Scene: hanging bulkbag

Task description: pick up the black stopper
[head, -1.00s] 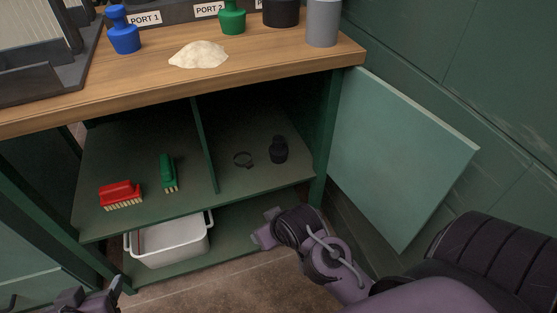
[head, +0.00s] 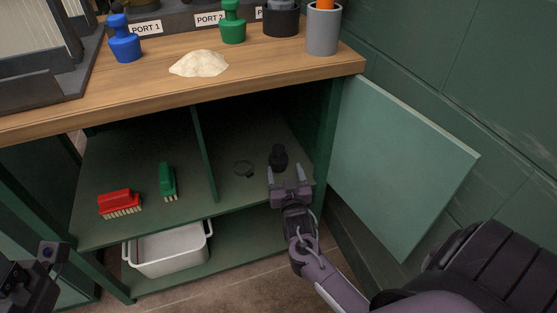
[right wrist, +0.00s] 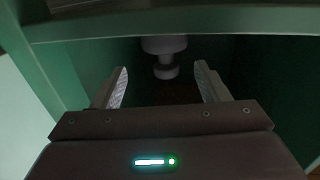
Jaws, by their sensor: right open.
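The black stopper (head: 279,157) stands upright on the cabinet shelf, in the right compartment toward its right side. My right gripper (head: 286,172) is open and empty at the shelf, just in front of the stopper, its fingers pointing at it. In the right wrist view the stopper (right wrist: 165,62) looks dark grey and lies ahead, centred between the open fingers (right wrist: 161,80); I cannot tell whether any part is between the tips. My left gripper (head: 38,278) is at the lower left, partly cut off, away from the stopper.
The worktop (head: 270,75) overhangs the shelf. An open door (head: 400,165) stands right; a white bin (head: 170,254) sits below.

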